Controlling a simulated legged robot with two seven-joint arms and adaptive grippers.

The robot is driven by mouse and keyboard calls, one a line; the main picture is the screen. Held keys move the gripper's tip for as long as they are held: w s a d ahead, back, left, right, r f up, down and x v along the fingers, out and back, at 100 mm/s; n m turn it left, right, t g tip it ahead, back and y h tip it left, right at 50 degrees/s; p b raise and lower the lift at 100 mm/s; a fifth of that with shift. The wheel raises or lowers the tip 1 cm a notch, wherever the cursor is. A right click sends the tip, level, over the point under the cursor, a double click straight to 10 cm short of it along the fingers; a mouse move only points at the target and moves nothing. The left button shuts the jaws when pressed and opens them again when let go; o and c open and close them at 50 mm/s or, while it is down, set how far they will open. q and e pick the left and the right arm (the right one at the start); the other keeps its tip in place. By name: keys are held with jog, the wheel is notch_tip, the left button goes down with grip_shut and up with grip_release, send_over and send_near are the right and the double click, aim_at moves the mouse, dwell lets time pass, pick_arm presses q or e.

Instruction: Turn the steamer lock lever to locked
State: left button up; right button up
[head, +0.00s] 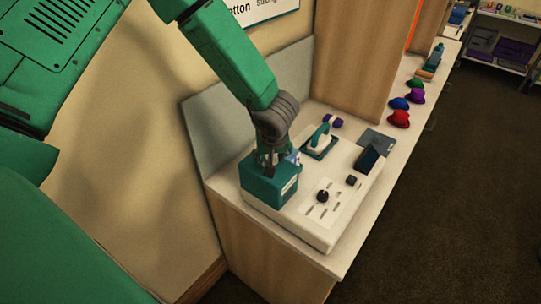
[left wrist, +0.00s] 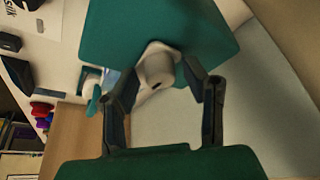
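A white steamer unit (head: 333,227) stands on the counter with a teal box (head: 266,188) at its near left corner. My left gripper (head: 271,158) is just above that box, pointing down. In the left wrist view, a pale round knob-like part (left wrist: 157,68) sticks out of the teal box (left wrist: 212,30). The fingers of my left gripper (left wrist: 163,80) are spread on either side of it; I cannot tell whether they touch it. I cannot make out a lock lever for certain; the gripper hides part of the box top. My right gripper is not in view.
A black dial (head: 322,197) and a teal-handled iron (head: 320,139) are on the unit. A grey panel (head: 225,125) and a wooden cabinet (head: 350,60) stand behind. Several coloured hats, including a red one (head: 399,119), lie farther along the counter (head: 425,95).

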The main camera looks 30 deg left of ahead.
pick_arm(q)
jog(key=shift+f, duration=0.1)
jog(key=shift+s+d+r, duration=0.1)
jog(key=shift+r, duration=0.35)
jog(key=v, duration=1.1)
jog(key=shift+f, duration=0.1)
